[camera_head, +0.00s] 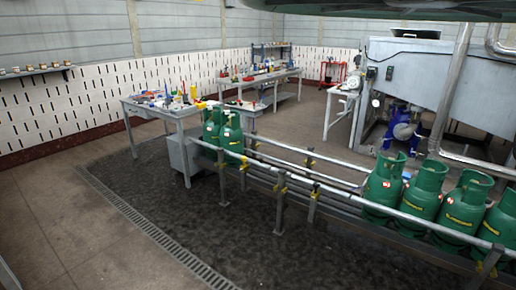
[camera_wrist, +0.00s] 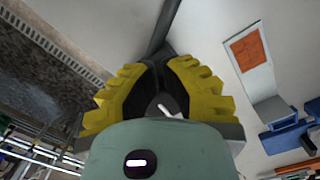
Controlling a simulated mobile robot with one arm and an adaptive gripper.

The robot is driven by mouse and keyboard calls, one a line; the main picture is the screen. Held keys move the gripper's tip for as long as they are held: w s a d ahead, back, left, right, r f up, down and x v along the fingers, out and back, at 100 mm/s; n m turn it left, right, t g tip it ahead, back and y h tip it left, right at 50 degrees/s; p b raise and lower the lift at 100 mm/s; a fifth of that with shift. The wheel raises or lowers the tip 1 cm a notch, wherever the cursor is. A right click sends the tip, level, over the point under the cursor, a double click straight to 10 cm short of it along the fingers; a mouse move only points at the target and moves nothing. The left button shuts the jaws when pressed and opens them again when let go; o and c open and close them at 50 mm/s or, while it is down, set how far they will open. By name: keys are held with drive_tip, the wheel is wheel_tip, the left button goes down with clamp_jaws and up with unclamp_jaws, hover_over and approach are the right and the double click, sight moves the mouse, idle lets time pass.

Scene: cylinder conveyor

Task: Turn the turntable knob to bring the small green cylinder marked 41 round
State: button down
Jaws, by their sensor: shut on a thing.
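In the head view, two green cylinders, one (camera_head: 211,128) beside the other (camera_head: 231,137), stand at the far left end of the conveyor (camera_head: 330,179). Several more, including one green cylinder (camera_head: 382,188), stand in a row at the right. Their number marks are too small to read, so I cannot tell which is 41. In the wrist view, my gripper (camera_wrist: 164,90) has yellow ribbed fingers, close together around a dark thing mostly hidden between them. I cannot make out for sure whether it is the turntable knob. No turntable shows clearly.
In the head view, a grey worktable (camera_head: 165,109) with small tools stands left of the conveyor end. Other benches stand behind. A large grey machine (camera_head: 425,70) fills the right back. A floor grate (camera_head: 150,230) borders the dark floor. The wrist view shows an orange sheet (camera_wrist: 249,52).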

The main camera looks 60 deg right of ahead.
drive_tip(key=shift+w+d, duration=0.4)
drive_tip(key=shift+d, duration=0.05)
drive_tip(key=shift+s+d, duration=0.15)
drive_tip(key=shift+d, duration=0.1)
idle(0.7)
drive_tip(key=shift+s+a+p, duration=0.15)
drive_tip(key=shift+s+p, duration=0.05)
drive_tip(key=shift+p, duration=0.15)
wheel_tip(320, 180, up, 6)
drive_tip(key=p, duration=0.3)
idle(0.4)
drive_tip(key=shift+s+a, duration=0.1)
drive_tip(key=shift+s, duration=0.05)
